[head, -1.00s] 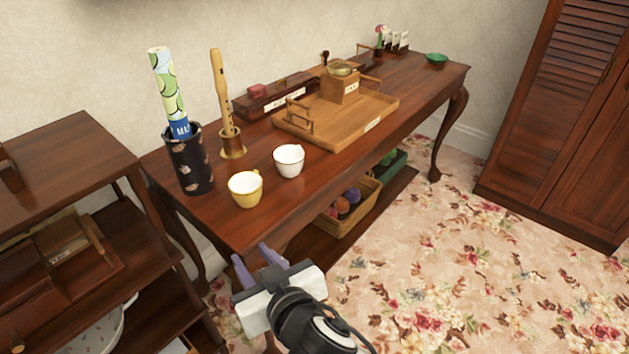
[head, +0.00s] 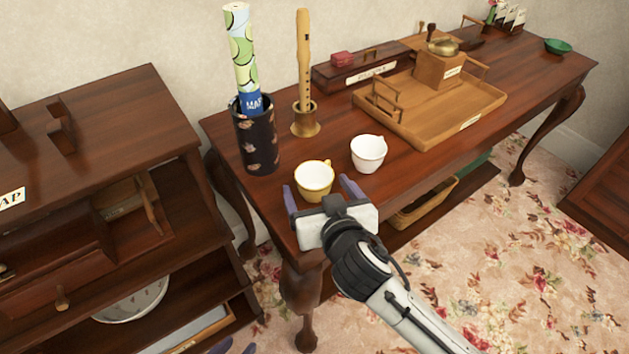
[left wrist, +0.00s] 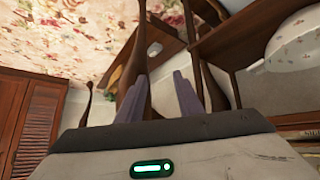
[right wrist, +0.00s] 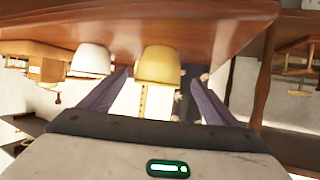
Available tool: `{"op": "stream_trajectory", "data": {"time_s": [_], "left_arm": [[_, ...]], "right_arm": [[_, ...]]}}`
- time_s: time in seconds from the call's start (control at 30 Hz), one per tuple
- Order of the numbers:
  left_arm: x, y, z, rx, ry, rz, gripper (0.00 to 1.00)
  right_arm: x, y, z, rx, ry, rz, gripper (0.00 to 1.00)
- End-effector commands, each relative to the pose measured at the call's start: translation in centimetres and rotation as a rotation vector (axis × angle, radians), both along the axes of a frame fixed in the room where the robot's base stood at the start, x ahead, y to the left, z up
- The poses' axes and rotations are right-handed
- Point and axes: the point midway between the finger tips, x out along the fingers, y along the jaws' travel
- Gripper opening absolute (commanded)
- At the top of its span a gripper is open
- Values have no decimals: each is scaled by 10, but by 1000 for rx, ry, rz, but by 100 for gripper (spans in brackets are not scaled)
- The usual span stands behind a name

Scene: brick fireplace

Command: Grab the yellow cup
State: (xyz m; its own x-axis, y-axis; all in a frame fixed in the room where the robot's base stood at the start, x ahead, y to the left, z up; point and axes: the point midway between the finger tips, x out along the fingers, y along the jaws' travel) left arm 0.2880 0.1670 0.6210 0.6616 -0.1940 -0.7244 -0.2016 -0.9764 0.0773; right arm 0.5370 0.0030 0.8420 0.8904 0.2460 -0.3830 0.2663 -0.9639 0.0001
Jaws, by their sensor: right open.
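The yellow cup (head: 314,183) stands upright near the front left end of the dark wooden table. My right gripper (head: 318,191) is open and empty at the table's front edge, its purple fingertips reaching toward both sides of the cup. In the right wrist view (right wrist: 160,75), which is upside down, the yellow cup (right wrist: 158,66) appears between the fingertips; neither finger visibly touches it. My left gripper (left wrist: 160,76) is open and empty, pointing at the furniture legs. Only its fingertips (head: 236,347) show at the bottom of the head view.
A white cup (head: 368,155) stands close right of the yellow cup. Behind are a black holder (head: 256,142) with a rolled map and a recorder (head: 304,65) in a stand. A wooden tray (head: 480,105) lies further right. A shelf unit (head: 120,110) stands at left.

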Motion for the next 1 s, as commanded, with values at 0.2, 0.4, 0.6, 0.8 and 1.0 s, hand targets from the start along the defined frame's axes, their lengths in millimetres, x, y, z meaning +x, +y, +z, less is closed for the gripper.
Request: {"op": "stream_trajectory", "data": {"time_s": [0.2, 0.4, 0.6, 0.8, 1.0], "left_arm": [[2, 0, 2, -1, -6, 0, 33], [11, -1, 7, -1, -23, 0, 33], [13, -1, 8, -2, -27, 0, 33], [12, 0, 7, -2, -25, 0, 33], [9, 0, 6, -1, -20, 0, 33]], "right_arm": [[30, 5, -10, -3, -1, -1, 83], [42, 9, -16, 0, 1, 1, 83], [42, 9, -16, 0, 1, 1, 83], [42, 9, -16, 0, 1, 1, 51], [42, 9, -16, 1, -1, 1, 38]]}}
